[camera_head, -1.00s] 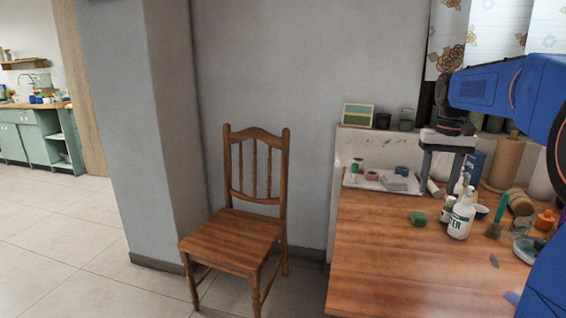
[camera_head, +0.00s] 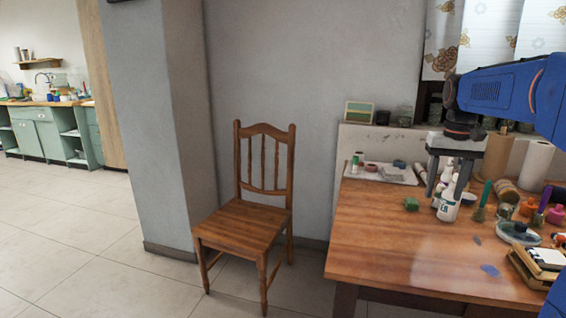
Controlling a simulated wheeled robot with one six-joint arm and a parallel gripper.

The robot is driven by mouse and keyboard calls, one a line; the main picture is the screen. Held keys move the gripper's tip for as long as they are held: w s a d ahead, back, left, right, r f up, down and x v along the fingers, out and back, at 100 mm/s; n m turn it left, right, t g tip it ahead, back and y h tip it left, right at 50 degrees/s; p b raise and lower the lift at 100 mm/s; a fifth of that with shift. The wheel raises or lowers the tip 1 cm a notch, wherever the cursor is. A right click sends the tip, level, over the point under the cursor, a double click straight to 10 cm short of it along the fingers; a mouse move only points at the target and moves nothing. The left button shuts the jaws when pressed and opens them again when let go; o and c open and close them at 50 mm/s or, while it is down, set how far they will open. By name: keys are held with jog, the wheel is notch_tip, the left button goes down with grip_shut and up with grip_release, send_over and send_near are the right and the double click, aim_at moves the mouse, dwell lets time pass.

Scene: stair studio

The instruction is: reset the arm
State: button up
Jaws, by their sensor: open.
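My blue arm reaches in from the right edge. My gripper (camera_head: 447,180) hangs from it, pointing down over the back of the wooden table (camera_head: 400,240). Its two dark fingers are apart, and I see nothing held between them. A white bottle (camera_head: 449,206) stands on the table just in front of and beside the fingers in the picture. I cannot tell whether the fingers touch anything. A small green block (camera_head: 411,204) lies to the left of the gripper.
A white tray (camera_head: 352,172) with small items lies at the table's back left. Several jars, brushes and a paper roll (camera_head: 536,167) crowd the right side. A wooden chair (camera_head: 240,222) stands left of the table. The table's front left is clear.

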jog(key=s+a+f+n+t, duration=0.1)
jog(key=s+a+f, duration=0.2)
jog(key=s+a, duration=0.35)
jog(key=s+a+f+n+t, duration=0.1)
jog(key=s+a+f, duration=0.15)
jog(key=s, duration=0.65)
jog(key=s+a+f+n+t, duration=0.1)
jog(key=s+a+f, duration=0.4)
jog(key=s+f, duration=0.5)
jog(key=s+t, duration=0.1)
jog(key=s, duration=0.1)
jog(key=shift+s+a+f+t, duration=0.15)
jog(key=shift+s+f+t, duration=0.15)
jog(key=shift+s, duration=0.05)
